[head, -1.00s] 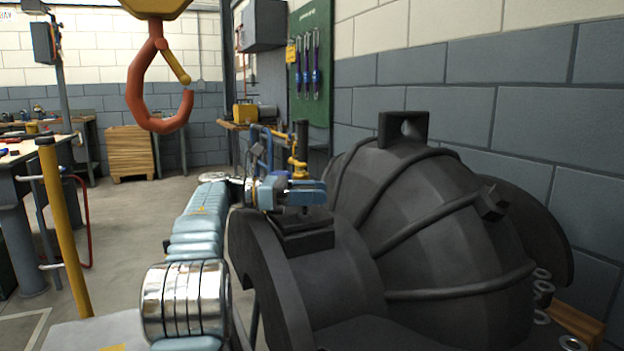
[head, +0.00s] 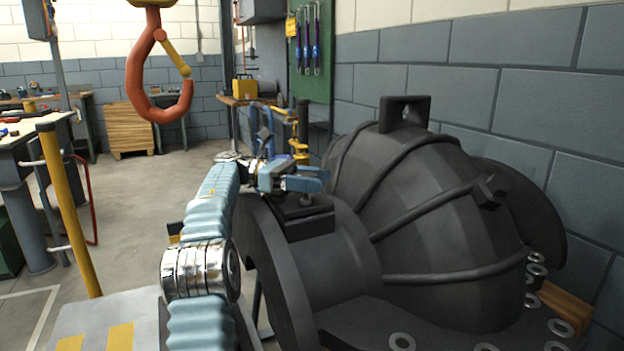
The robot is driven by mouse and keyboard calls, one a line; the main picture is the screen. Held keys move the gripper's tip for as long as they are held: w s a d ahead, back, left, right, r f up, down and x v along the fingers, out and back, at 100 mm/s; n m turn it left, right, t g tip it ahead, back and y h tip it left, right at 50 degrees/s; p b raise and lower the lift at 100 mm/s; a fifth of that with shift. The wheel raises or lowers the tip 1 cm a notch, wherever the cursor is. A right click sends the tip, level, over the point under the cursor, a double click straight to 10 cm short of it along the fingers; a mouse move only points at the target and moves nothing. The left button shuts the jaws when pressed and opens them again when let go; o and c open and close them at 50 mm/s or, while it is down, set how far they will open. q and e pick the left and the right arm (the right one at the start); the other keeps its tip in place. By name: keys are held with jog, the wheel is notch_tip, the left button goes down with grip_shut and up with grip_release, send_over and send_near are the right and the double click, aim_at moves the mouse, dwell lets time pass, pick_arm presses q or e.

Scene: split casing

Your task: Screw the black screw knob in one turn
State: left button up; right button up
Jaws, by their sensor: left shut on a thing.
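The black screw knob (head: 306,200) sits on a raised block at the left end of the large dark casing (head: 440,210). Its lower part shows just below my left gripper's fingers, and its top is hidden by them. My left gripper (head: 312,181) comes in from the left, its blue fingers lying level over the block and shut on the knob. My left arm reaches up from the bottom of the view. My right gripper is not in view.
An orange crane hook (head: 160,75) hangs at the upper left. A yellow post (head: 68,210) stands beside a workbench at the left. A brick wall (head: 550,90) closes off the right behind the casing. Several metal rings (head: 536,270) lie on the casing's flange.

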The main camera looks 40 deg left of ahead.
pick_arm(q)
jog(key=shift+d+f, duration=0.1)
jog(key=shift+f, duration=0.2)
jog(key=o, duration=0.8)
jog(key=shift+d, duration=0.1)
jog(key=shift+o, duration=1.1)
jog(key=shift+w, duration=0.1)
jog(key=shift+r, duration=0.15)
jog(key=p+v, duration=0.2)
jog(key=v, duration=0.1)
jog(key=p+v, duration=0.2)
jog(key=v, duration=0.1)
jog(key=shift+r, duration=0.2)
jog(key=shift+p+v, duration=0.5)
jog(key=shift+v, duration=0.3)
jog(key=shift+f, duration=0.2)
